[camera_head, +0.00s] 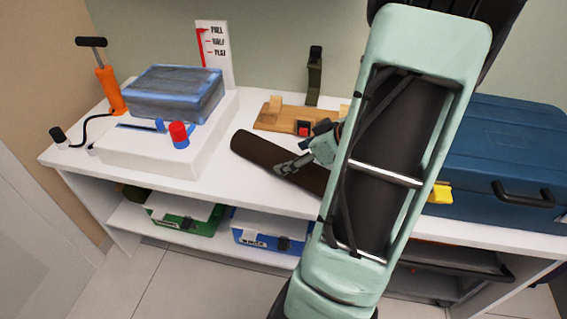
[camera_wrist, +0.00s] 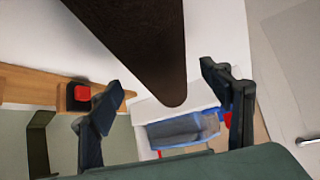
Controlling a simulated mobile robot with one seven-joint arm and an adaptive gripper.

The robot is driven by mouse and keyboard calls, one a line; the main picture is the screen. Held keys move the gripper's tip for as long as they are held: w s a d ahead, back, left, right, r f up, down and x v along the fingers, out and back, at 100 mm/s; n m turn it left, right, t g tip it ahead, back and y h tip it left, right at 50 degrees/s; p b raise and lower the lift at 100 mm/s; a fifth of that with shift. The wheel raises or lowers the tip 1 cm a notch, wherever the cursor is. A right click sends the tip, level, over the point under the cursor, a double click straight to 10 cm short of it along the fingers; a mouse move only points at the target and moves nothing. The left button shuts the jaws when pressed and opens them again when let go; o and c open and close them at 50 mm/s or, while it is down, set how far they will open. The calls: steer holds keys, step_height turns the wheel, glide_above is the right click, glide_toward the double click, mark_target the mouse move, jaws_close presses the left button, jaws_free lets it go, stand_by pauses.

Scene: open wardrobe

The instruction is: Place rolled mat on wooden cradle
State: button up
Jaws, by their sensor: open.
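The rolled mat (camera_head: 259,151) is a dark brown cylinder lying slantwise on the white shelf top; its right part is hidden behind my arm. The wooden cradle (camera_head: 280,122) lies behind it, a flat board with upright blocks, partly hidden by my arm. My gripper (camera_head: 289,165) is open, over or beside the mat in the head view. In the wrist view my gripper (camera_wrist: 160,70) has its fingers spread wide, with the mat (camera_wrist: 145,35) showing between them, its rounded end pointing down the picture. I cannot tell whether the fingers touch it. The cradle (camera_wrist: 42,85) shows at left.
A white block with a blue-edged grey bundle (camera_head: 172,92) stands at left, near an orange hand pump (camera_head: 109,90). A blue case (camera_head: 510,150) fills the right side. A green upright bracket (camera_head: 315,75) stands behind the cradle. Boxes (camera_head: 187,213) sit on the lower shelf.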

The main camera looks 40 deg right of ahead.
steer(key=shift+x, duration=1.55)
steer(key=shift+s, duration=0.1)
steer(key=shift+c, duration=0.5)
steer(key=c, duration=1.5)
